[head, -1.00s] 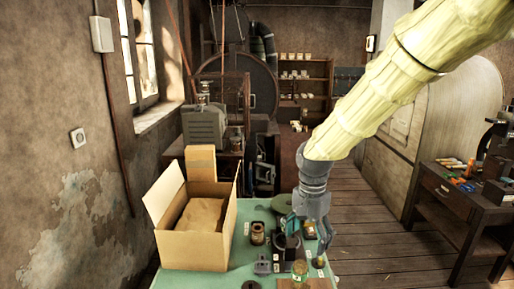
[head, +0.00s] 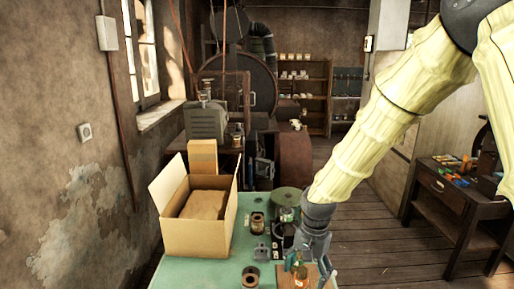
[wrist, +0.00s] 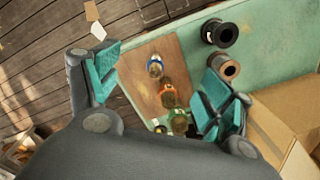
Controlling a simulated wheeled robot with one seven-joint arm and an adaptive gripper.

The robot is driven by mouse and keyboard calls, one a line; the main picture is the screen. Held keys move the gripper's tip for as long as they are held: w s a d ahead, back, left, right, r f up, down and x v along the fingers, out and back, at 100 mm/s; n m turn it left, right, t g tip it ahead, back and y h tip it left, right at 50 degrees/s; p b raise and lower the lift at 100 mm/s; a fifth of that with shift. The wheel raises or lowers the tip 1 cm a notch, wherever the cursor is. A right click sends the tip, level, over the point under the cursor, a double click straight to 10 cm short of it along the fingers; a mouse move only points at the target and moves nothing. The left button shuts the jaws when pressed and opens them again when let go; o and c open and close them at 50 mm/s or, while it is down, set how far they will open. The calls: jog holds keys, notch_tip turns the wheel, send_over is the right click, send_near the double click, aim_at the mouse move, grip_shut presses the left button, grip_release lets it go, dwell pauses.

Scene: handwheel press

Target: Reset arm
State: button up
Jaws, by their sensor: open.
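My gripper (head: 312,262) hangs at the end of my yellow-sleeved arm, above the front right of the green table (head: 190,272). In the wrist view the two teal-padded fingers of my gripper (wrist: 158,88) are wide apart with nothing between the pads. Below them lies a wooden board (wrist: 140,78) with small bottle-like items in a row: one with a blue ring (wrist: 155,66), one with an orange-red ring (wrist: 168,96) and one with green (wrist: 180,121). My gripper partly hides the board in the head view.
An open cardboard box (head: 190,240) stands at the table's left. Two dark spools (head: 257,222) (head: 251,277) stand on the table. A dark workbench (head: 445,195) is at the right, with wooden floor between.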

jog(key=s+d+f+n+b, duration=0.1)
jog(key=s+f, duration=0.2)
jog(key=f, duration=0.5)
jog(key=s+f+n+b, duration=0.1)
jog(key=s+f, duration=0.2)
jog(key=f, duration=0.6)
jog(key=s+d+f+n+b, duration=0.2)
jog(key=s+d+f+b, duration=0.1)
jog(key=s+f, duration=1)
jog(key=s+d+f+n+b, duration=0.3)
jog(key=s+d+f+b, duration=0.1)
jog(key=s+f, duration=1)
jog(key=shift+s+d+h, duration=0.3)
jog(key=shift+s+d, duration=0.3)
jog(key=shift+s, duration=0.05)
